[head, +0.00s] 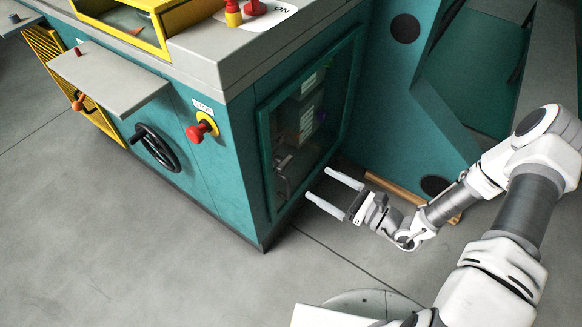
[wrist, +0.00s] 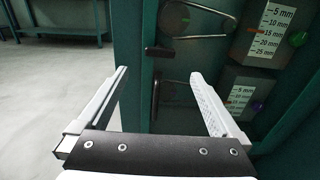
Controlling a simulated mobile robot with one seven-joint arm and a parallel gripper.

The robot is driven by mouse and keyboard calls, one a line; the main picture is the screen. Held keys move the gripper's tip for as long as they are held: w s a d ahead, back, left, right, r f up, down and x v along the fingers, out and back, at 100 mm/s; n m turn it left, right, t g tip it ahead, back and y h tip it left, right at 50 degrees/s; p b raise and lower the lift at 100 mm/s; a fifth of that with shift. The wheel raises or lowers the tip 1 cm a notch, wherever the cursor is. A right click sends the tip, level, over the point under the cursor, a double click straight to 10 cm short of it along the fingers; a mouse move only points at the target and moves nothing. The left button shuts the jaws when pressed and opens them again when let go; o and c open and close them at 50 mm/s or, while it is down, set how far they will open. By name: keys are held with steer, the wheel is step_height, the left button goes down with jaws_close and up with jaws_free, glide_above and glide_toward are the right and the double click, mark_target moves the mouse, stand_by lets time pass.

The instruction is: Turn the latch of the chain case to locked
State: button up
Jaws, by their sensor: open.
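The chain case (head: 268,150) is a teal recess with a raised frame on the machine's right-hand face in the head view; its frame fills the right of the wrist view (wrist: 133,70). In the wrist view a short dark horizontal lever (wrist: 160,52), which may be the latch, sits on the frame. A dark upright bar handle (wrist: 155,100) is below it. My gripper (head: 319,184) is open and empty, fingers pointing at the case's lower part. In the wrist view its fingertips (wrist: 160,72) appear either side of the bar handle; I cannot tell contact.
Inside the case are two scale blocks marked in mm (wrist: 265,35), with a green and a purple knob. The machine front has a red button (head: 197,132), a black handwheel (head: 157,148) and a protruding grey shelf (head: 108,75). A wooden strip (head: 400,188) lies behind my gripper. Floor in front is clear.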

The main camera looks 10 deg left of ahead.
mark_target(289, 165)
steer(key=b+x, duration=0.2)
steer(key=x, duration=0.9)
steer(key=c, duration=1.3)
